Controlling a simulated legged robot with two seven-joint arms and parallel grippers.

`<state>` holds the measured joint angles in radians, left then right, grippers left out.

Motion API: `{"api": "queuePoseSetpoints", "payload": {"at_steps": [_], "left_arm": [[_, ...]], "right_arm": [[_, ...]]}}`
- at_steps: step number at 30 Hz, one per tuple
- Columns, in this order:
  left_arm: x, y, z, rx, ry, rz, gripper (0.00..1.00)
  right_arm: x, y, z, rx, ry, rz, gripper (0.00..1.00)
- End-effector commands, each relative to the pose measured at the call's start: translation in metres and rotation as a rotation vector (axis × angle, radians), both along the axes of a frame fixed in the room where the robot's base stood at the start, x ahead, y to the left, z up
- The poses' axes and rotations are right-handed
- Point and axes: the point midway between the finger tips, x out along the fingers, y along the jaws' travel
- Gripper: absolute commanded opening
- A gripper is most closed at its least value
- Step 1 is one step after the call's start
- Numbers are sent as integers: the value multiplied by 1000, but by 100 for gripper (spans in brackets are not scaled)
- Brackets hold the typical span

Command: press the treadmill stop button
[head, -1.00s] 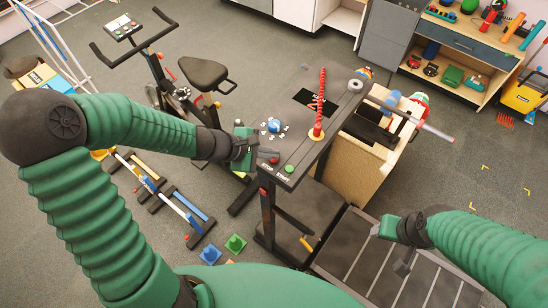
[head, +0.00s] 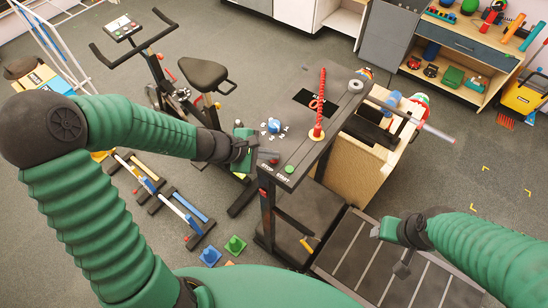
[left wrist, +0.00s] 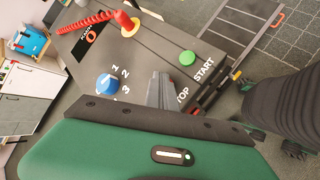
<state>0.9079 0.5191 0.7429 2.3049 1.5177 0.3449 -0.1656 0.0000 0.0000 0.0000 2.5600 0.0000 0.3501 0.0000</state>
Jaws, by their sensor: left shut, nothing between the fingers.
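The treadmill console (head: 335,85) is a dark panel with a blue dial (head: 274,126), a green start button (head: 289,169) and STOP and START lettering at its near edge. The red stop button (head: 274,161) shows only slightly beside my left fingertips. In the left wrist view my fingers (left wrist: 160,90) cover it, with part of the STOP lettering (left wrist: 183,96) visible. My left gripper (head: 268,155) is shut and empty, its tips at the stop button; I cannot tell whether they touch. The display (left wrist: 91,36) shows a red digit. My right gripper (head: 378,232) is above the belt, its jaws unclear.
A red coiled cord with a yellow-based plug (head: 317,134) stands on the console. An exercise bike (head: 203,75) is behind left. The treadmill belt (head: 350,262) lies below right. Small hurdles (head: 175,205) and cones (head: 235,245) are on the floor.

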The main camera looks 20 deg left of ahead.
Motion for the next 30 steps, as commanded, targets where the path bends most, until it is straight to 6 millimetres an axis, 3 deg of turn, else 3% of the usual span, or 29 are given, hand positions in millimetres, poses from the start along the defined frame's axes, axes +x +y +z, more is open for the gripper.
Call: {"api": "queuePoseSetpoints", "payload": {"at_steps": [6,17,30], "left_arm": [[0,0,14,0,0,0,0],[0,0,16,0,0,0,0],[0,0,59,1,0,0,0]], "right_arm": [[0,0,12,0,0,0,57],[0,0,13,0,0,0,57],[0,0,50,0,0,0,57]]}}
